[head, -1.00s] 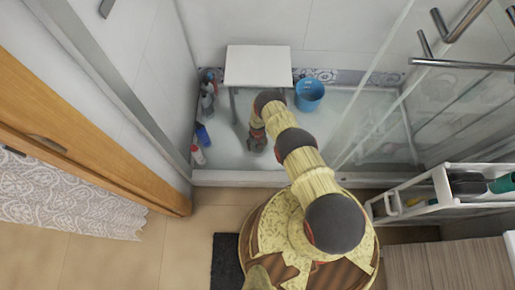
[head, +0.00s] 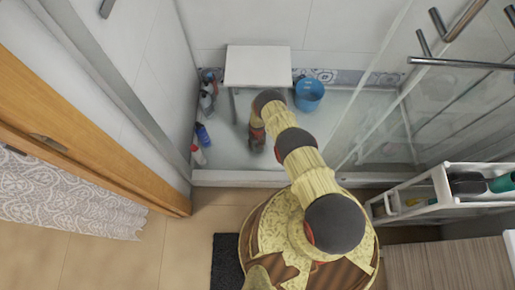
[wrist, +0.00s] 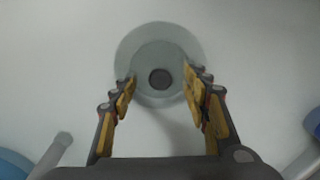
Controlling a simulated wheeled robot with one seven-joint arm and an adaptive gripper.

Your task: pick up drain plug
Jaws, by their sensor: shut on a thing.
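The drain plug (wrist: 160,95) shows in the wrist view as a round grey-green disc with a dark round centre. A wider, paler ring surrounds it on the white shower floor. My gripper (wrist: 159,78) is shut on the plug, one finger at its left side and one at its right. I cannot tell whether the plug is clear of the floor. In the head view my gripper (head: 257,141) is low over the shower tray, and the plug is hidden there.
A white stool (head: 258,66) stands just behind my arm, with a blue bucket (head: 309,96) to its right. Several bottles, including a white one with a red cap (head: 199,157), stand along the left wall. Glass panels and a white cart (head: 445,205) are at right.

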